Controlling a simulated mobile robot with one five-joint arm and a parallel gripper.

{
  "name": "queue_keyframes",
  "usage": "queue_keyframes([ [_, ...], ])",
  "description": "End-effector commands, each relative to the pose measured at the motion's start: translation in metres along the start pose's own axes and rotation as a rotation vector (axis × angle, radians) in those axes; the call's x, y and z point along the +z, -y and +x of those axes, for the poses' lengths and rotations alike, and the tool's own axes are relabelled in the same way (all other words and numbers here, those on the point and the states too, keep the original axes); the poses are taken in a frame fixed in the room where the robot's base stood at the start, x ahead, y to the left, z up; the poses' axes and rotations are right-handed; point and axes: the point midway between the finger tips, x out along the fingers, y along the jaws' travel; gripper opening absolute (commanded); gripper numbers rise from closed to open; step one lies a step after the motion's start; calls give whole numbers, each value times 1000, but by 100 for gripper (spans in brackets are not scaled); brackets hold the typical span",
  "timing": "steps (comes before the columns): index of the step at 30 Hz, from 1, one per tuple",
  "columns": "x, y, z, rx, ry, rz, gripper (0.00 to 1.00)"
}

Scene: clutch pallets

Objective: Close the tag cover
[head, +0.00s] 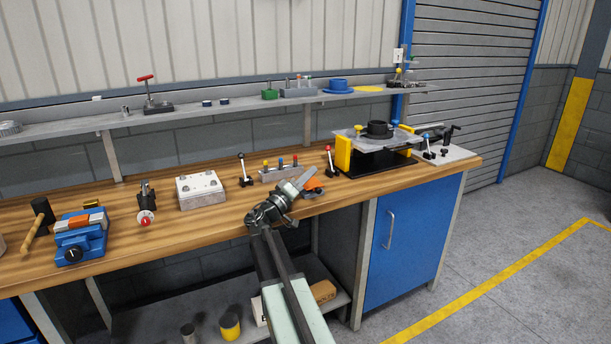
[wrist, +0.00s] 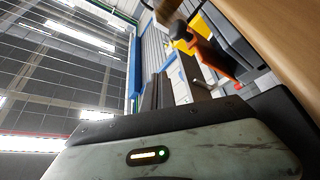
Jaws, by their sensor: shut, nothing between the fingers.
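A small orange part (head: 313,186) sits near the front edge of the workbench, just right of my gripper. It may be the tag cover, but I cannot tell for sure. In the wrist view an orange piece (wrist: 214,58) stands out at an angle above the bench top, close to the camera. How far it stands open I cannot tell. My gripper (head: 306,177) is shut and empty at the bench's front edge, beside the orange part. Its tip partly overlaps that part in the head view, and contact is unclear.
A peg block (head: 280,172) and black levers (head: 331,160) stand behind my gripper. A yellow and black fixture (head: 343,154) is to the right. A white plate block (head: 199,190) and a blue vise (head: 82,240) are left on the wooden bench (head: 185,238). A blue cabinet (head: 410,240) is below.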

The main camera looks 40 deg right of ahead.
Motion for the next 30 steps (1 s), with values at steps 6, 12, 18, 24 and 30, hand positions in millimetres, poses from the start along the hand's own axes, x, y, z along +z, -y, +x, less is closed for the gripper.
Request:
queue_keyframes([
  [6,0,0,0,0,0,0,0],
  [12,0,2,-17,-1,-1,0,0],
  [18,-12,-13,-64,-3,-2,2,0],
  [24,-22,-24,-106,-2,-2,1,0],
  [30,-26,-29,-125,-1,-1,0,0],
])
